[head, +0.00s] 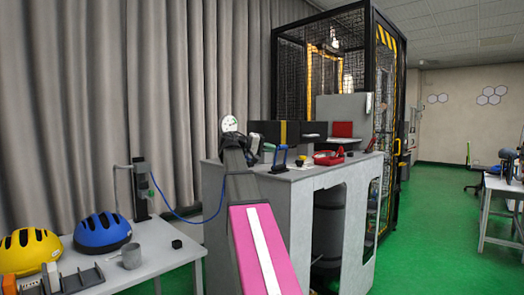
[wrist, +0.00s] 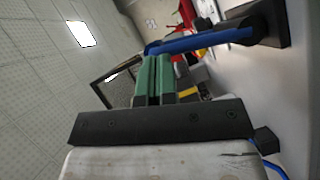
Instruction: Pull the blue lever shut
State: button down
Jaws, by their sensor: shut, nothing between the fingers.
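The blue lever (head: 280,157) stands up from the grey counter, just right of the end of my arm in the head view. In the wrist view the lever (wrist: 205,40) is a blue bar running across just beyond my fingertips, with a dark base at its right end. My gripper (wrist: 154,58) has green fingers pressed together with nothing between them. The fingertips are very close to the bar; I cannot tell whether they touch it.
The grey counter (head: 316,173) carries a red item (head: 328,158) right of the lever. A black mesh cage (head: 386,110) stands behind. At left, a table holds a yellow helmet (head: 30,250), a blue helmet (head: 101,232) and a grey mug (head: 132,256). Green floor is free at right.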

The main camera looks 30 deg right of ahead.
jog(key=shift+s+d+f+m, duration=0.1)
jog(key=shift+s+d+m, duration=0.2)
jog(key=shift+s, duration=0.65)
